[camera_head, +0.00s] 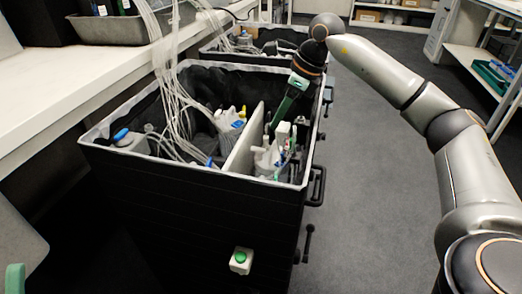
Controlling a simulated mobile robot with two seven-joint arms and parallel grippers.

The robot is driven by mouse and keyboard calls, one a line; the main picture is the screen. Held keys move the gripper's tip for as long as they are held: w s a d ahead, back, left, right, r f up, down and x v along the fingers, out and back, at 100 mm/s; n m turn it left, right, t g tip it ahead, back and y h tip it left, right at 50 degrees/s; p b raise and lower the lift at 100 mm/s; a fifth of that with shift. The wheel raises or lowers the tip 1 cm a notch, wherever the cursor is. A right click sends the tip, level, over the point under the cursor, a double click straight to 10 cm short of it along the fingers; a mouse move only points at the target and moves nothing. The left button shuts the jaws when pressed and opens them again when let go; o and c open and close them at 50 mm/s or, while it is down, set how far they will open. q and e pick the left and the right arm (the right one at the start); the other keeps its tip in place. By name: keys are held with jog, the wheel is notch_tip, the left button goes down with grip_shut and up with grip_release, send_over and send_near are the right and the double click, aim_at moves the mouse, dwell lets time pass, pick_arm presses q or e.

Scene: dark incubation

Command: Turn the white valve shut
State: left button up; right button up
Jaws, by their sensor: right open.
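My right gripper (278,120) reaches down from above into the right part of the black bin (190,205). It is open, and its green finger points down and left. Just below it is a cluster of white fittings (267,158) with some green and blue parts. The white valve seems to be among these, but it is too small to tell which piece it is. I cannot tell whether the fingers touch any of it. A green part at the lower left edge looks like a fingertip of my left gripper (15,278); the rest is out of frame.
A white divider (243,140) stands beside the fittings. Clear tubes (168,85) hang into the bin's left part, near a blue-capped white container (127,141). A white bench (70,80) runs along the left. A second bin (228,55) stands behind. Grey floor (370,150) is free at right.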

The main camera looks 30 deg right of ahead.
aim_at(261, 149)
jog(key=b+x, duration=0.3)
jog(key=x, duration=0.8)
jog(key=shift+a+f+b, duration=0.1)
jog(key=shift+f+b, duration=0.05)
jog(key=shift+b, duration=0.25)
grip_shut()
